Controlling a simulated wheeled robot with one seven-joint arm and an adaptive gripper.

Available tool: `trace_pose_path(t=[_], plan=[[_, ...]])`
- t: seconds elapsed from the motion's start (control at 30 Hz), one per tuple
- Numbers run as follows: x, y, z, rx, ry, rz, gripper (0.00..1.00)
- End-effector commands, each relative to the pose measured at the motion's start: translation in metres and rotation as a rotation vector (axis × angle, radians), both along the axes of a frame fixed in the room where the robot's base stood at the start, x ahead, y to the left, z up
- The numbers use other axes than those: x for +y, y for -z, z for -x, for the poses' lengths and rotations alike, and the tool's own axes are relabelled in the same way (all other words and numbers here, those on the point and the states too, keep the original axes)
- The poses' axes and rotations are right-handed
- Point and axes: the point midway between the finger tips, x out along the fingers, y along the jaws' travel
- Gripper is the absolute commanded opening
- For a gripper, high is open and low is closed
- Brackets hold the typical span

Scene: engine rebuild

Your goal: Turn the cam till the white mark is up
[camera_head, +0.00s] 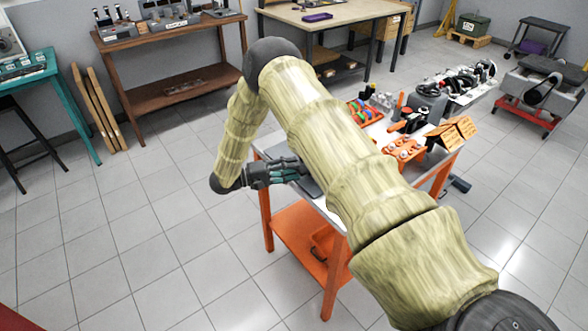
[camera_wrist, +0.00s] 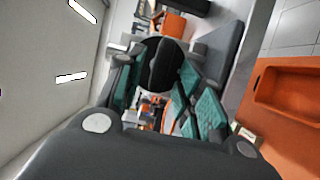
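I cannot make out the cam or its white mark for certain in either view. My gripper (camera_head: 288,170) is at the left edge of an orange-legged workbench (camera_head: 338,222), with its teal-padded fingers pointing right. In the wrist view the fingers of my gripper (camera_wrist: 163,66) stand apart. A dark rounded part (camera_wrist: 160,62) with a ridge down its middle shows between them; whether it touches them I cannot tell. My arm crosses the bench in the head view and hides much of its top.
Orange blocks (camera_head: 404,150) and an engine assembly (camera_head: 460,85) stand along the bench and beyond. An orange tray (camera_wrist: 288,92) shows right in the wrist view. A brown bench (camera_head: 170,83) and a teal table (camera_head: 35,68) stand at the back left. Floor left of the bench is clear.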

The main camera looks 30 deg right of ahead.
Motion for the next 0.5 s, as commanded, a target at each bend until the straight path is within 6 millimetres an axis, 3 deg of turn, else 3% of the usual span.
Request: trace_pose_path(t=[0.5], plan=[[0.085, 0.000, -0.028, 0.000, -0.002, 0.000, 0.37]])
